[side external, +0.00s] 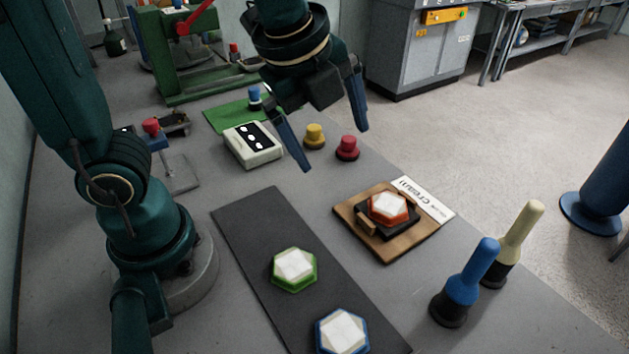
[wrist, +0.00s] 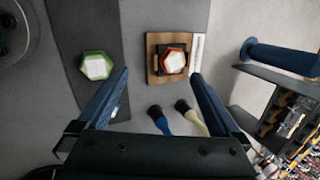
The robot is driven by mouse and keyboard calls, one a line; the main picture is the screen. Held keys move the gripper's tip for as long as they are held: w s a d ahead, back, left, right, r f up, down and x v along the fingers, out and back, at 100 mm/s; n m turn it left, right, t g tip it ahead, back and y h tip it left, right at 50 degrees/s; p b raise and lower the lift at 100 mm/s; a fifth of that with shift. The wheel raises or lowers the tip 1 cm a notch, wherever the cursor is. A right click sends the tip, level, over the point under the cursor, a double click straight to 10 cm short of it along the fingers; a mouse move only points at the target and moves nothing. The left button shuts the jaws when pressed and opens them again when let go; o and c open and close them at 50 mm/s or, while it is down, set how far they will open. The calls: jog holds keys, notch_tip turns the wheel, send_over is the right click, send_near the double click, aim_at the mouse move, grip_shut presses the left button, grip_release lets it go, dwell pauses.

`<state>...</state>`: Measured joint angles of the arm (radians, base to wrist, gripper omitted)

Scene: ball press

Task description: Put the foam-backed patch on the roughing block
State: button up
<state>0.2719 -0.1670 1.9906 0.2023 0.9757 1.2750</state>
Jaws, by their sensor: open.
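My gripper (side external: 334,149) is open and empty, high above the table. In the wrist view its fingers (wrist: 158,76) frame the near side of a wooden board (side external: 346,212). On this board a dark block (side external: 372,222) carries an orange-rimmed hexagonal piece with a white top (side external: 389,207); it also shows in the wrist view (wrist: 173,58). A green-rimmed hexagonal piece (side external: 294,266) and a blue-rimmed one (side external: 342,333), both white-topped, lie on a long dark mat (side external: 250,215). I cannot tell from their looks which is foam-backed, or which item is the roughing block.
A printed label (side external: 424,198) lies at the board's edge. Blue-handled (side external: 470,280) and cream-handled (side external: 516,240) tools stand at right. Yellow (side external: 314,135) and red (side external: 347,147) knobs and a white box (side external: 252,147) sit behind. A green press (side external: 190,55) stands at the back.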

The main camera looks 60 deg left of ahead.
jog(key=s+a+n, duration=0.1)
jog(key=s+n, duration=0.3)
jog(key=n, duration=0.5)
jog(key=s+a+f+n+t, duration=0.1)
jog(key=s+n, duration=0.3)
jog(key=n, duration=0.5)
jog(key=shift+a+f+n+h, duration=0.2)
jog(key=shift+a+n+h, duration=0.2)
jog(key=shift+a, duration=0.15)
